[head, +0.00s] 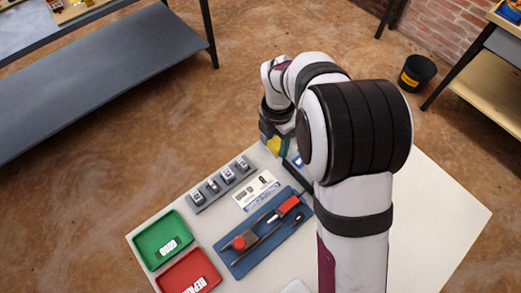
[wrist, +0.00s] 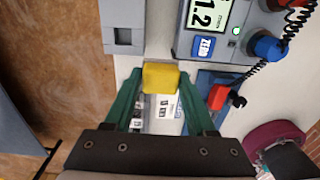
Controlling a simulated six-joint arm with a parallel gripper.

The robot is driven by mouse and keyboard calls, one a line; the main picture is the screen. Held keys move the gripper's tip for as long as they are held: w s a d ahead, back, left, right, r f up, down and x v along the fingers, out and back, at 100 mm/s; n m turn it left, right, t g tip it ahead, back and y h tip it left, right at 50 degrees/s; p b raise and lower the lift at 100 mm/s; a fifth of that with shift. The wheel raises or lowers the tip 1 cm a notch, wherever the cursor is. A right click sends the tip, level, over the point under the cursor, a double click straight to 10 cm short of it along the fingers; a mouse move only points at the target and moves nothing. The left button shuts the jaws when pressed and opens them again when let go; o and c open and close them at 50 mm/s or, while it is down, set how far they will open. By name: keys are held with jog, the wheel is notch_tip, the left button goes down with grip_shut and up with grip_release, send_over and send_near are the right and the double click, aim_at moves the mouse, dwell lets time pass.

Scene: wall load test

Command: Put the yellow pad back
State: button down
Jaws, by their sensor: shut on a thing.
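The yellow pad (wrist: 160,77) is between the tips of my gripper's green fingers (wrist: 159,88) in the wrist view. My gripper is shut on it. In the head view the yellow pad (head: 274,145) shows as a small patch under my wrist, and my gripper (head: 277,141) is over the far edge of the white table. My arm hides much of the table's right part. I cannot tell the pad's height above the table.
A grey meter (wrist: 242,30) with a display and blue knob stands ahead right. The table holds a grey rack (head: 222,186), white card (head: 256,190), blue mat (head: 236,267) with tools, green tray (head: 143,241) and red tray (head: 172,276). A black bucket (head: 417,73) stands on the floor.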

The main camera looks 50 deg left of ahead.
aim_at(260, 157)
jog(key=s+a+f, duration=0.1)
jog(key=a, duration=0.1)
jog(key=s+a+f, duration=0.1)
jog(key=shift+s+a+f, duration=0.1)
jog(key=shift+a+f, duration=0.25)
jog(key=shift+f, duration=1.9)
jog(key=shift+f, duration=0.1)
